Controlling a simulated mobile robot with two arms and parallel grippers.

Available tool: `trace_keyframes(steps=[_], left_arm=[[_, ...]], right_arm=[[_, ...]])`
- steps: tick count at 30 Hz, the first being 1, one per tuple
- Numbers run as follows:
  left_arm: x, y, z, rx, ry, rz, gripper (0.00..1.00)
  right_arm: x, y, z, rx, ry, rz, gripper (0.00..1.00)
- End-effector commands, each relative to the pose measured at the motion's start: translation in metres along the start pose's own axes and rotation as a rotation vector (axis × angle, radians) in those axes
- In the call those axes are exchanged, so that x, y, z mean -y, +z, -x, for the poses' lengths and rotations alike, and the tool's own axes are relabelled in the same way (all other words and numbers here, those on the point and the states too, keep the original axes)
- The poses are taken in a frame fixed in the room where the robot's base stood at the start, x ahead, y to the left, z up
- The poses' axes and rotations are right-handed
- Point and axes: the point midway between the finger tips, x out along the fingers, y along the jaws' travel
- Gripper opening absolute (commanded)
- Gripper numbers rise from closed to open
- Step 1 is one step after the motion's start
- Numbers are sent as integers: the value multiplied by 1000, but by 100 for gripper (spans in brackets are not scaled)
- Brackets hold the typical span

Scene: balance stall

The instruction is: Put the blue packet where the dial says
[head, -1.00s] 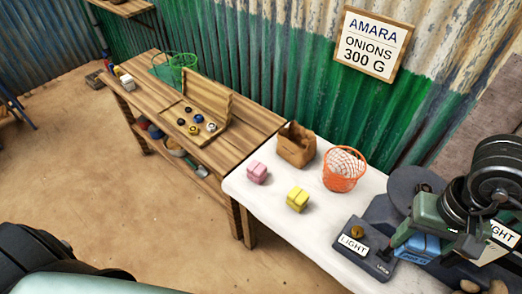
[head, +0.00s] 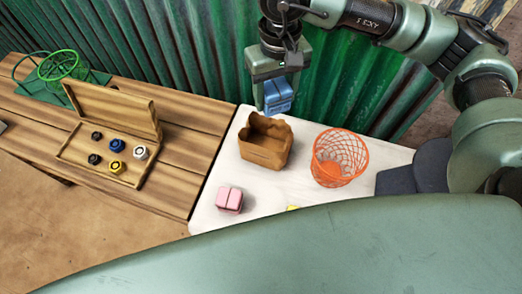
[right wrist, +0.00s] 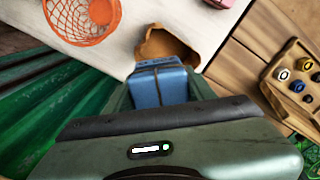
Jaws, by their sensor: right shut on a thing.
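The blue packet (head: 279,92) is in the jaws of my right gripper (head: 277,98), held raised near the back of the white table. In the head view it shows just above the brown paper bag (head: 264,150), whose top is open. In the right wrist view the packet (right wrist: 160,86) fills the space between the fingers and covers part of the bag (right wrist: 168,46). An orange net basket (head: 340,160) stands to the right of the bag. My left gripper is not in view. No dial reading shows now.
A pink packet (head: 229,200) sits on the white table (head: 205,205) in front of the bag. A yellow packet (head: 293,208) is mostly hidden. An open wooden box (head: 75,152) of weights and a green net basket (head: 60,66) stand on the bench at left. A green corrugated wall is behind.

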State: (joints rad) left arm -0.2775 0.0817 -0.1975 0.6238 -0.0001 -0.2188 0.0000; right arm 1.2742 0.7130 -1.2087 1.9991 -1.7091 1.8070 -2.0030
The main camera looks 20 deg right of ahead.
Motion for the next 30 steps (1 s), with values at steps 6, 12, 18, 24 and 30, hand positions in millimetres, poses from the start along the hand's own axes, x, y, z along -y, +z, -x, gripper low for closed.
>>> trace_keyframes(steps=[6, 12, 18, 24, 30], left_arm=[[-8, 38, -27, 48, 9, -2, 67], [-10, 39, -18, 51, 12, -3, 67], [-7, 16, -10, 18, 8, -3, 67], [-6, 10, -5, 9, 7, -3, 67], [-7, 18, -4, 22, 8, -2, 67]], right_arm=[[13, -19, -24, 1, 2, 31, 5], [14, -19, -62, 7, 3, 32, 5], [13, -18, -116, 7, 3, 32, 5], [13, -19, -160, 4, 3, 32, 5], [13, -20, -177, 0, 3, 33, 5]])
